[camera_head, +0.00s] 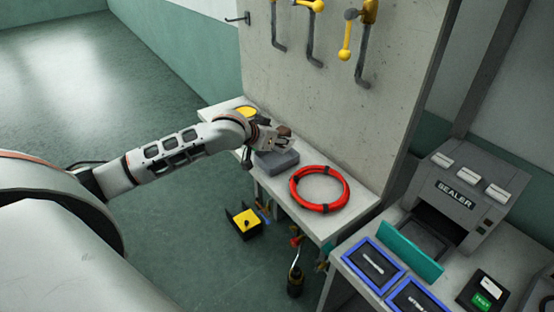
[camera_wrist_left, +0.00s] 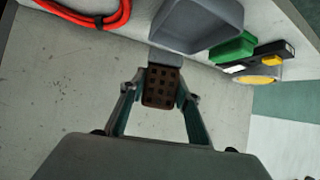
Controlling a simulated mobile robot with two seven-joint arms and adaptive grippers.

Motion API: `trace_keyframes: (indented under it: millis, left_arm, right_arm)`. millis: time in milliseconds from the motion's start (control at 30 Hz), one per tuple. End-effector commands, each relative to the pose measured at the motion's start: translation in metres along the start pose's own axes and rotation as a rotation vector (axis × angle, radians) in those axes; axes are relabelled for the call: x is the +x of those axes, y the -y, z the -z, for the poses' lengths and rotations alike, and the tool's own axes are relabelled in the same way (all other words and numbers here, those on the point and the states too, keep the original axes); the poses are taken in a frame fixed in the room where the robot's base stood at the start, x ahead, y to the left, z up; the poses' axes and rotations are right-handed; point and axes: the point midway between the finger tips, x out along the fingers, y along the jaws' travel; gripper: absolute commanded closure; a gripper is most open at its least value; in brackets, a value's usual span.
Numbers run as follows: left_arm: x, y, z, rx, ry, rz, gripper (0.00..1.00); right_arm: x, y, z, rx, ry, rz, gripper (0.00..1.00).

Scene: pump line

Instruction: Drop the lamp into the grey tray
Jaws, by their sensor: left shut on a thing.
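The grey tray (camera_head: 284,161) lies on the narrow bench by the concrete panel. It also shows at the top of the left wrist view (camera_wrist_left: 226,12). My left gripper (camera_head: 284,138) is just above the tray in the head view. My right gripper is in neither view.
A red hose coil (camera_head: 320,207) lies right of the tray. A green block (camera_wrist_left: 233,48), a black and yellow tool (camera_wrist_left: 268,54) and a yellow disc (camera_wrist_left: 255,79) lie on the tray's other side. Yellow-handled hooks (camera_head: 347,42) hang above. A sealer (camera_head: 463,195) stands at right.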

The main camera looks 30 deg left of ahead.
Motion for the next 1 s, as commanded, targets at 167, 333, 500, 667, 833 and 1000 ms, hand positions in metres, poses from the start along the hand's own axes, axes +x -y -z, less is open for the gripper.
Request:
trace_keyframes:
  millis: [167, 333, 500, 667, 833, 1000]
  left_arm:
    - [0.012, 0.042, -0.01, 0.004, 0.0, -0.007, 0.92]
    - [0.016, 0.05, -0.013, 0.005, -0.003, -0.015, 0.92]
    - [0.02, 0.049, -0.019, 0.005, -0.003, -0.016, 0.92]
    - [0.029, 0.049, -0.032, 0.005, -0.002, -0.016, 0.92]
    - [0.037, 0.049, -0.044, 0.006, -0.002, -0.015, 0.92]
    - [0.045, 0.049, -0.056, 0.004, -0.001, -0.016, 0.92]
  right_arm:
    - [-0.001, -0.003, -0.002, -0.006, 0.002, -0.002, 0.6]
    - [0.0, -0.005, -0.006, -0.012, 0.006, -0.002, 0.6]
    - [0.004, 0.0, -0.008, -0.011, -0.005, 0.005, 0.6]
    - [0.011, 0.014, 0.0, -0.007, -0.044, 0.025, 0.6]
    - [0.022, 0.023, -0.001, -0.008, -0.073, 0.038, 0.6]
    - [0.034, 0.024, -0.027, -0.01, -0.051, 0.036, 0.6]
